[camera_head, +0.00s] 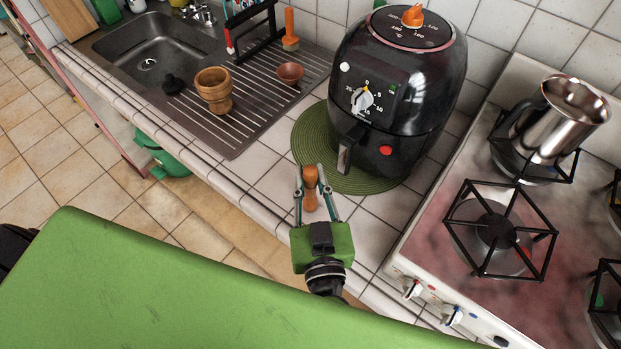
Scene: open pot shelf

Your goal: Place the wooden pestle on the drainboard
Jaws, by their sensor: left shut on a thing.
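The wooden pestle (310,190) is upright or nearly so between the fingers of my left gripper (309,172), which is shut on it. The gripper is over the white tiled counter, in front of the air fryer, near the front edge of the green round mat. I cannot tell whether the pestle's lower end touches the counter. The ribbed metal drainboard (243,130) lies up and to the left of the gripper, apart from it. A wooden mortar (213,92) stands on the drainboard. My right gripper is not in view.
A black air fryer (410,90) stands on the green mat (310,145). A small brown bowl (290,74), an orange-handled brush (290,28) and a dark rack share the drainboard; its front right part is clear. The sink (150,50) is left. The stove (430,240) holds a metal jug (560,120).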

